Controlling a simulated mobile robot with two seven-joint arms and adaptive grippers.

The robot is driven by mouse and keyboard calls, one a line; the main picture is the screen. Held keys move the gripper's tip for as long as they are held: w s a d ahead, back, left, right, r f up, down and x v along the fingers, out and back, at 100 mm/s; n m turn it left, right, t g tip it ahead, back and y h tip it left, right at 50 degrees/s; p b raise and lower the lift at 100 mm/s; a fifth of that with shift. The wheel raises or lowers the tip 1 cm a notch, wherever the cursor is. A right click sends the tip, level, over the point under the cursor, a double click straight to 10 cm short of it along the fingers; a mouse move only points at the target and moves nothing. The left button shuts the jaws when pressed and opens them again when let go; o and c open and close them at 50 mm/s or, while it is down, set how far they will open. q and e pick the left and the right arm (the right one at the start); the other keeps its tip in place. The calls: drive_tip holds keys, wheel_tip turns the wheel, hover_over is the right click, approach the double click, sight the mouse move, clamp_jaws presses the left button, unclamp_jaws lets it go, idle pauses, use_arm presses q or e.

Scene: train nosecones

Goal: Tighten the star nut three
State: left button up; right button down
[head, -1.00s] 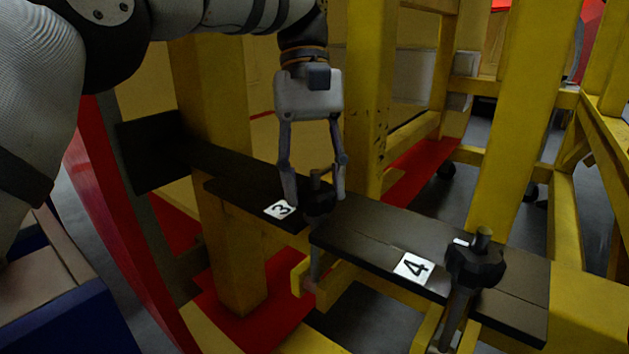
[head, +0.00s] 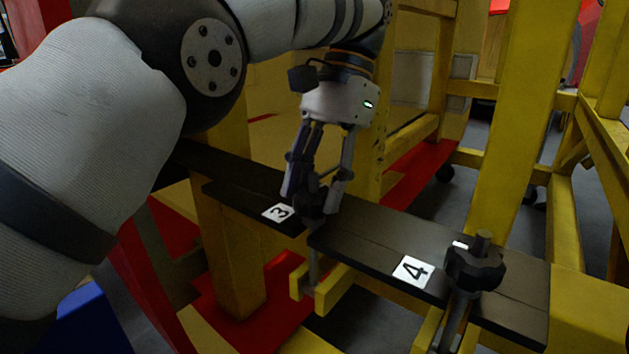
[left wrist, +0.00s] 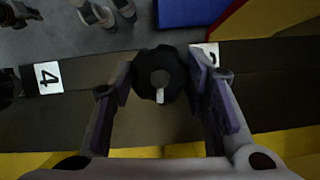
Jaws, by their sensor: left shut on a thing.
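The black star nut three (head: 312,208) sits on its bolt beside the label 3 (head: 277,212), at the gap between two dark plates. It also shows in the left wrist view (left wrist: 148,66), round and lobed, with a white mark on its face. My left gripper (head: 318,203) comes down over it from above. Its fingers are shut on the nut, one on each side, and hide part of it in the head view. The label 3 shows partly behind a finger in the left wrist view (left wrist: 207,52). My right gripper is in neither view.
Another star nut (head: 474,262) stands beside the label 4 (head: 413,271) on the right plate (head: 370,240). A yellow post (head: 497,150) rises behind it. Another yellow post (head: 368,120) stands close behind my left gripper.

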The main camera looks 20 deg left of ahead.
use_arm(q)
drive_tip(key=m, duration=0.1)
drive_tip(key=m+t+y, duration=0.1)
drive_tip(key=m, duration=0.1)
drive_tip(key=m+p, duration=0.1)
drive_tip(key=shift+s+d+r+m, duration=0.1)
drive_tip(key=shift+s+r+m, duration=0.05)
drive_tip(key=shift+r+m, duration=0.15)
drive_tip(key=m+t+y+p, duration=0.1)
drive_tip(key=m, duration=0.2)
drive_tip(key=shift+f+m+t, duration=0.1)
drive_tip(key=shift+m+t, duration=0.2)
drive_tip(key=m, duration=0.2)
drive_tip(key=shift+s+f+m+t, duration=0.1)
drive_tip(key=shift+m+t, duration=0.2)
drive_tip(key=shift+t, duration=0.1)
drive_tip(key=shift+m+t, duration=0.7)
drive_tip(key=shift+m, duration=1.1)
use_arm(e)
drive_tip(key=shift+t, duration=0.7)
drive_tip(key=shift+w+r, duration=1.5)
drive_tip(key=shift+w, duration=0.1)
use_arm(q)
drive_tip(key=o, duration=1.1)
drive_tip(key=shift+d, duration=0.1)
drive_tip(key=shift+o, duration=0.2)
